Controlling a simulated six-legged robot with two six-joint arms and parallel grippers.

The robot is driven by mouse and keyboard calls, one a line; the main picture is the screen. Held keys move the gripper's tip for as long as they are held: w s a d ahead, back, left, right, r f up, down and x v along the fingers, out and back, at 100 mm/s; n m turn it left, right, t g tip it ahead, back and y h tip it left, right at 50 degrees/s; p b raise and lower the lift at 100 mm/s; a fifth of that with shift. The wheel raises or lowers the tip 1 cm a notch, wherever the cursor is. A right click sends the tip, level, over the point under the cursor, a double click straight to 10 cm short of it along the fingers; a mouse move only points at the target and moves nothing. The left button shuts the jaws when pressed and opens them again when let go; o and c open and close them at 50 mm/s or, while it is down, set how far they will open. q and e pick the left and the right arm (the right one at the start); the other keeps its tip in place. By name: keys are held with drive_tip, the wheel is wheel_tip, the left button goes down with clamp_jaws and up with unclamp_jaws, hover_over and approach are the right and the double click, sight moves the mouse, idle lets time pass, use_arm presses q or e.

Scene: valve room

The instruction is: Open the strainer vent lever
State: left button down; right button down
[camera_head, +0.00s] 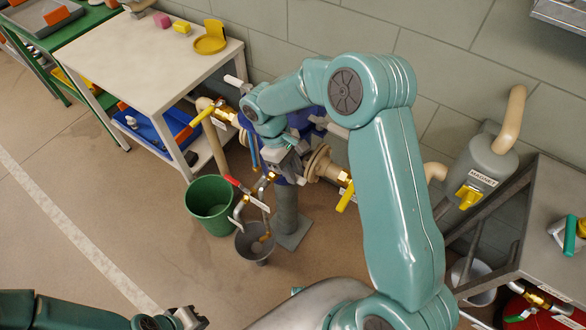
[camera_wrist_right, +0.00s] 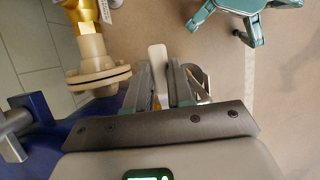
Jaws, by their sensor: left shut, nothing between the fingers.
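The blue strainer body (camera_head: 308,122) stands at the centre of the head view, largely hidden by my right arm. My right gripper (camera_head: 290,168) points down in front of it; in the wrist view its fingers (camera_wrist_right: 162,88) stand on either side of a pale flat bar (camera_wrist_right: 157,62). I cannot tell whether they grip this bar, or whether it is the vent lever. A red-handled lever (camera_head: 238,185) on brass fittings shows just below. My left gripper (camera_head: 190,318) is shut and empty at the bottom edge, far from the strainer.
Yellow valve levers (camera_head: 204,114) sit on the pipe left and right of the strainer. A white table (camera_head: 130,60) is at left, a grey bench (camera_head: 540,215) at right. Floor at front left is clear.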

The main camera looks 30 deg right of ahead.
drive_tip(key=shift+w+a+r+m+t+y+b, duration=0.1)
drive_tip(key=shift+w+a+m+t+y+b, duration=0.75)
drive_tip(key=shift+m, duration=2.2)
drive_tip(key=shift+w+a+f+m+g+y+p, duration=0.1)
drive_tip(key=shift+w+a+m+y+p, duration=0.15)
drive_tip(key=shift+a+m+y, duration=1.5)
drive_tip(key=shift+w+a+r+m+t+y+b, duration=0.15)
drive_tip(key=shift+w+a+m+t+b, duration=0.85)
drive_tip(key=shift+m, duration=3.3)
drive_tip(key=shift+s+a+g+p, duration=0.3)
drive_tip(key=shift+a+g+p, duration=0.15)
drive_tip(key=shift+g+p, duration=0.15)
drive_tip(key=c, duration=1)
unclamp_jaws()
drive_tip(key=p+v, duration=0.1)
drive_tip(key=v, duration=1.5)
drive_tip(key=shift+d, duration=0.25)
drive_tip(key=shift+s, duration=0.1)
